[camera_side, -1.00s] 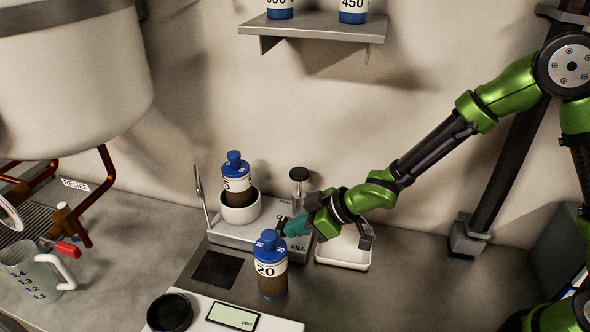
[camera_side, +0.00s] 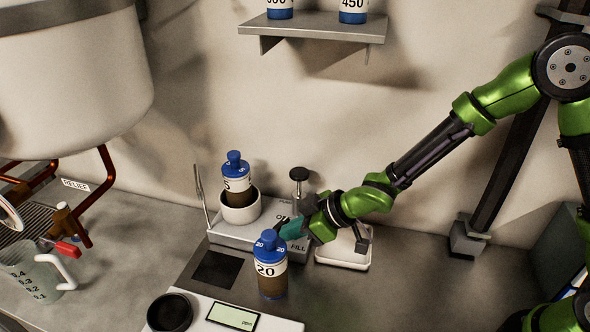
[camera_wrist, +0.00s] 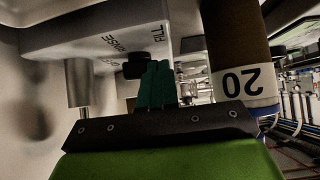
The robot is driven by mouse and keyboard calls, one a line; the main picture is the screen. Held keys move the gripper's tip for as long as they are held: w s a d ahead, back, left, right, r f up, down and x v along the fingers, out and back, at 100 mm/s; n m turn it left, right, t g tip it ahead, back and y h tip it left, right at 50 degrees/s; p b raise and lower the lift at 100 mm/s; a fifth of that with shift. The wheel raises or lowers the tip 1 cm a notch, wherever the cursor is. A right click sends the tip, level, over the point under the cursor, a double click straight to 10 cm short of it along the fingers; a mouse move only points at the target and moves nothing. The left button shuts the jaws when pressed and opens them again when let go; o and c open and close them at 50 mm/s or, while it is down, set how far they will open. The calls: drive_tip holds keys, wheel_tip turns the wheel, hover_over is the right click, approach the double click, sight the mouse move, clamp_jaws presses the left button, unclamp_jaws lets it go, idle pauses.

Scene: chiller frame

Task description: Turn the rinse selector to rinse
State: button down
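The rinse selector is a black knob (camera_wrist: 137,64) on the pale rinse unit (camera_wrist: 85,38), seen in the wrist view beside the words RINSE and FILL. In the side view the rinse unit (camera_side: 232,233) stands at the back of the counter, and the knob is mostly hidden by my gripper. My gripper (camera_side: 290,229) is low at the unit's front right, by the FILL label. In the wrist view its teal fingers (camera_wrist: 157,72) lie side by side, closed, with tips just right of the knob. I cannot tell whether they touch it.
A blue-capped bottle marked 20 (camera_side: 271,268) stands close in front of my gripper. Another bottle (camera_side: 235,180) sits in a white cup on the unit. A white tray (camera_side: 343,260) lies to the right.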

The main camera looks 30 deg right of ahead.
drive_tip(key=shift+a, duration=0.2)
drive_tip(key=shift+w+a, duration=0.15)
drive_tip(key=shift+a, duration=0.75)
idle(1.1)
